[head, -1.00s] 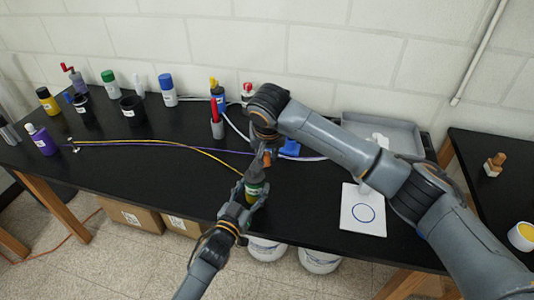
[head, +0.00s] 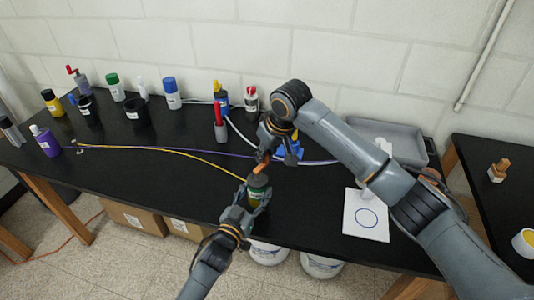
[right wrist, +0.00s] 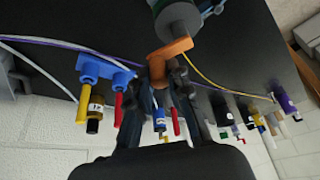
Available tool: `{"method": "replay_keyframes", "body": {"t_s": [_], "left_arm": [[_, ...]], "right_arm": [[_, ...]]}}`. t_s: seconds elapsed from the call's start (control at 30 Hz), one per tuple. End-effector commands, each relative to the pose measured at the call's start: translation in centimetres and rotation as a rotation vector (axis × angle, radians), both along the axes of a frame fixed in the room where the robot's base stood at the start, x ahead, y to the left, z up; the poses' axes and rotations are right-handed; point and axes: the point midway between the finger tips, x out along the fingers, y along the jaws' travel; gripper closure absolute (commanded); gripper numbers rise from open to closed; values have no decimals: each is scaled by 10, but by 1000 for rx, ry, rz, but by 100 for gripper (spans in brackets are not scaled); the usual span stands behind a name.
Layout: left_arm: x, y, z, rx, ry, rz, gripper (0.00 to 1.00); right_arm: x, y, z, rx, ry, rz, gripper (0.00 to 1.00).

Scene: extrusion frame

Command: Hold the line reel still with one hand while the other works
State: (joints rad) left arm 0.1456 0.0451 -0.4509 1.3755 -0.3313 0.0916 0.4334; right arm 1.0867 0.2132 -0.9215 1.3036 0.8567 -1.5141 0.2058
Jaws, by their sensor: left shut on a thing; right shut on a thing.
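The line reel (head: 257,192) is a green cylinder with a grey top, near the table's front edge. My left gripper (head: 251,205) is shut around its lower part. An orange crank (head: 263,167) sits on top of the reel. My right gripper (head: 266,153) is shut on the crank's handle from above. In the right wrist view the orange crank (right wrist: 170,55) runs from the grey hub to between my right fingers. A yellow line (head: 170,152) leads from the reel to a small post (head: 77,147) at the left. The reel's base is largely hidden by my left gripper.
A blue clamp-like part (head: 289,153) is just behind my right gripper, with a purple line passing near it. A red-handled tool (head: 220,118), bottles and dark cups stand along the back. A white plate with a blue circle (head: 366,224) lies at the right, before a grey tray (head: 408,146).

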Motion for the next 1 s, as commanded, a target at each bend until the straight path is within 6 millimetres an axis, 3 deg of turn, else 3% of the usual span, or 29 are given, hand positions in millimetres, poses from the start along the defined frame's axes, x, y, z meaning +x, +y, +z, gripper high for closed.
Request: {"method": "replay_keyframes", "body": {"t_s": [0.57, 0.6, 0.7, 1.0], "left_arm": [[0, 0, -1, 0, 2, 1, 83], [0, 0, -1, 0, 2, 1, 83], [0, 0, -1, 0, 2, 1, 83], [0, 0, -1, 0, 2, 0, 83]], "right_arm": [[1, 2, 0, 2, -2, 43, 100], [1, 2, 0, 2, -2, 43, 80], [1, 2, 0, 2, -2, 43, 59], [1, 1, 1, 1, -1, 41, 58]]}}
